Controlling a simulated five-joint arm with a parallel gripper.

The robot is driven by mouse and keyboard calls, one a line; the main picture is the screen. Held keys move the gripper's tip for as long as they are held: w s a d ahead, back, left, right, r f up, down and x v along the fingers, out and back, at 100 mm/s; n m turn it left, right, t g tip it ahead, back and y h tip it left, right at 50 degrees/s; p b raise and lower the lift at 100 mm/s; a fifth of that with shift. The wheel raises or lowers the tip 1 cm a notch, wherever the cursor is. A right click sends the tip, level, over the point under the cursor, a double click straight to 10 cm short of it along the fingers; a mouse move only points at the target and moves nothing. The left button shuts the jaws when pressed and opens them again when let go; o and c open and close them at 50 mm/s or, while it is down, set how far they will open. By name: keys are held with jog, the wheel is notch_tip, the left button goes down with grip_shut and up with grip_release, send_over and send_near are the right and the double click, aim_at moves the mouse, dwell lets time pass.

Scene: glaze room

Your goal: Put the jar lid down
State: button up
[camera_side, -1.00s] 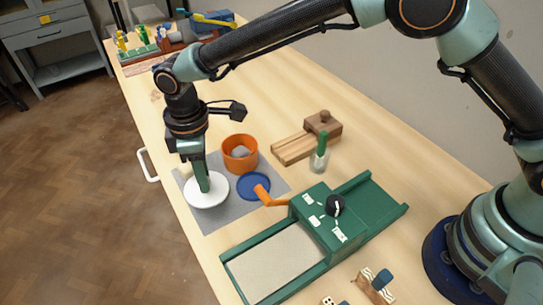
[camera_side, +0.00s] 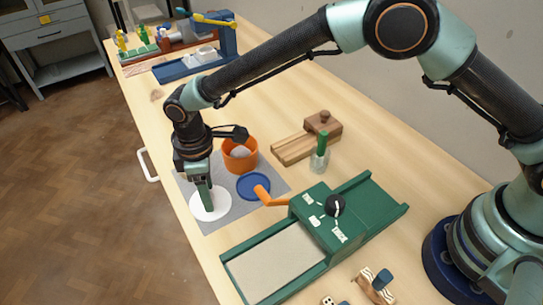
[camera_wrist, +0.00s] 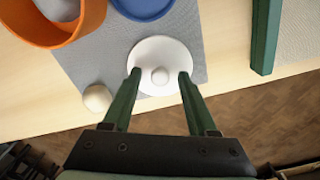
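The jar lid is a white disc (camera_side: 221,209) with a small round knob, lying flat on the grey mat (camera_side: 234,216) near the table's left edge. In the wrist view the lid (camera_wrist: 161,52) sits at the mat's edge, with its knob between my fingers. My gripper (camera_side: 208,206) is over the lid, pointing down. In the wrist view my gripper (camera_wrist: 159,76) is open, with a gap on each side of the knob. The fingertips hide part of the lid in the side view.
An orange bowl (camera_side: 240,163) with a pale ball in it and a blue disc (camera_side: 253,187) are on the mat. A cream ball (camera_wrist: 97,97) lies beside the lid in the wrist view. A green machine (camera_side: 313,228) with an orange crank stands at the front right.

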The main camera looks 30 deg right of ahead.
notch_tip(320, 180, up, 12)
jog(key=w+d+r+m+t, duration=0.1)
jog(key=w+d+r+m, duration=0.15)
jog(key=d+r, duration=0.5)
jog(key=s+d+r+m+t, duration=0.2)
jog(key=s+d+r+m, duration=0.15)
jog(key=d, duration=0.65)
jog(key=s+d+r+m+t, duration=0.1)
jog(key=s+d+r+m, duration=0.2)
jog(key=d, duration=0.6)
jog(key=s+d+f+m+t, duration=0.1)
jog(key=s+d+f+m, duration=0.2)
jog(key=s+d, duration=0.4)
jog(key=shift+s+d+m+t, duration=0.3)
jog(key=shift+d+m, duration=0.2)
jog(key=shift+m, duration=0.3)
